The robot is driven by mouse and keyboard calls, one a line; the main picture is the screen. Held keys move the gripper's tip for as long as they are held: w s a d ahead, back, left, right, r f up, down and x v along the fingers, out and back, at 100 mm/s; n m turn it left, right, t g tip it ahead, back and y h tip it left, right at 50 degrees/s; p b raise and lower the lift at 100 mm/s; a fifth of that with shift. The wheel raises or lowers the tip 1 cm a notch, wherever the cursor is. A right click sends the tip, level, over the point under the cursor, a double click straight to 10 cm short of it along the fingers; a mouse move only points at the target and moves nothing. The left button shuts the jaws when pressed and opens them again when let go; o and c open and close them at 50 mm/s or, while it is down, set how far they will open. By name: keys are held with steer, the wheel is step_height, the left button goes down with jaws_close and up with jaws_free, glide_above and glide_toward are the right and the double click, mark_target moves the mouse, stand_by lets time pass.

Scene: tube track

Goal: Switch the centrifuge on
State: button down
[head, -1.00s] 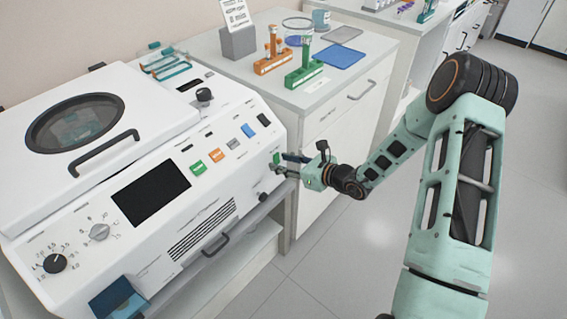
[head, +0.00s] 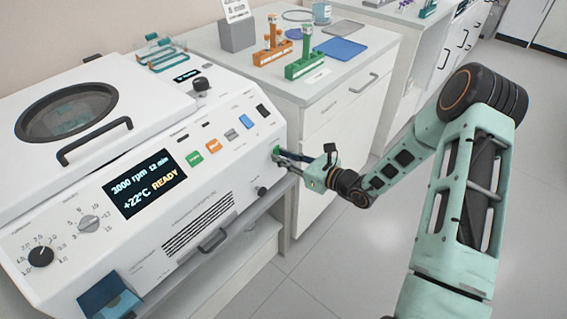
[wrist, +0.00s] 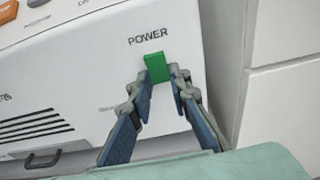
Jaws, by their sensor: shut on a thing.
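The centrifuge (head: 75,262) is a white machine at the left of the head view, with its round-windowed lid down. Its display (head: 145,184) is lit and reads 3000 rpm, 12 min, +22°C, READY. The green power switch (wrist: 155,66) sits under the word POWER at the right end of the front panel. My gripper (head: 279,158) is at this switch, its fingertips on either side of the green piece. In the wrist view the gripper (wrist: 161,80) is shut on the switch and covers part of its lower edges.
Green, orange, blue and dark buttons and several knobs sit on the panel near my gripper. A counter (head: 350,88) behind holds orange and green tube racks and a blue tray (head: 340,47). The floor to the right is clear.

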steer(key=shift+f+y+b, duration=0.15)
steer(key=shift+y+b, duration=0.25)
steer(key=shift+b, duration=0.1)
steer(key=c, duration=1.8)
jaws_free()
steer(key=v, duration=1.2)
steer(key=shift+s+a, duration=0.1)
steer(key=shift+s, duration=0.05)
